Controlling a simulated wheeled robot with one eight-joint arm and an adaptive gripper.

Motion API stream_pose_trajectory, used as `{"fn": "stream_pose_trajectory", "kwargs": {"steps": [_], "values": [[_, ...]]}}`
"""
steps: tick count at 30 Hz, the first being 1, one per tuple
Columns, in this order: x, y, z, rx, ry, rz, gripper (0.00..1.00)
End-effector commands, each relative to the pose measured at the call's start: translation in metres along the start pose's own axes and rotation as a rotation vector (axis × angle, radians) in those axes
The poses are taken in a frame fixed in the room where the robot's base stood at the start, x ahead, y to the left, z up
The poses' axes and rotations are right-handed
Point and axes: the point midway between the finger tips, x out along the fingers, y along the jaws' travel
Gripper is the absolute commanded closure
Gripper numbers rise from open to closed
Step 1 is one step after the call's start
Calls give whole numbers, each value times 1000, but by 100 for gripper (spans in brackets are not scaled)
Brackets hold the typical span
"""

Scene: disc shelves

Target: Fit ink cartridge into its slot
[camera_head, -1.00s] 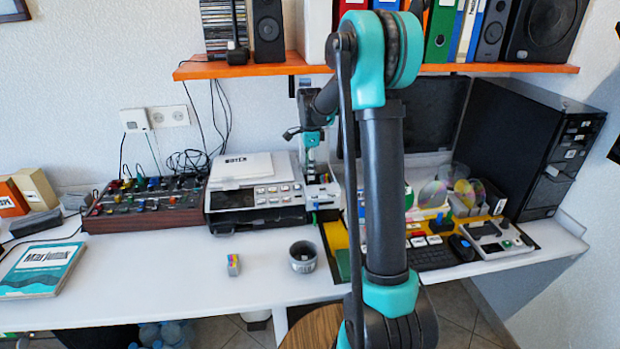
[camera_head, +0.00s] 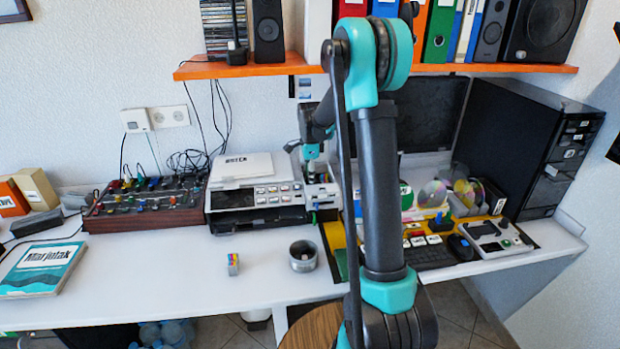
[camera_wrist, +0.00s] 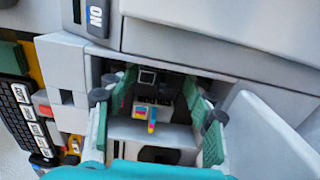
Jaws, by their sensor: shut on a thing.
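My gripper (camera_wrist: 160,90) is shut on a dark ink cartridge (camera_wrist: 177,111) with a small coloured label, held between its two green-padded fingers. In the wrist view the cartridge is within an opening of the light grey printer (camera_wrist: 225,45). I cannot tell whether it is seated in its slot. In the head view the printer (camera_head: 255,200) stands at the back of the desk, and my gripper (camera_head: 313,172) points down at its right end. The cartridge in my gripper cannot be made out there.
Another small block with a coloured top (camera_head: 233,264) stands on the desk, beside a grey cup (camera_head: 303,256). A control box with knobs (camera_head: 145,203) is left of the printer. A keyboard (camera_head: 428,256) lies to the right.

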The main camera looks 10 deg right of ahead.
Motion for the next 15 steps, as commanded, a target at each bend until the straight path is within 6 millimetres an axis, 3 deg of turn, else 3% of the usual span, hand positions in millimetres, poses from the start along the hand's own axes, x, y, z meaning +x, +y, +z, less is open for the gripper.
{"fn": "stream_pose_trajectory", "kwargs": {"steps": [3, 4, 15], "values": [[6, 2, 0, 0, 0, 5, 84], [6, 2, 0, 0, 0, 5, 36], [4, 2, 0, 0, 0, 3, 34]]}}
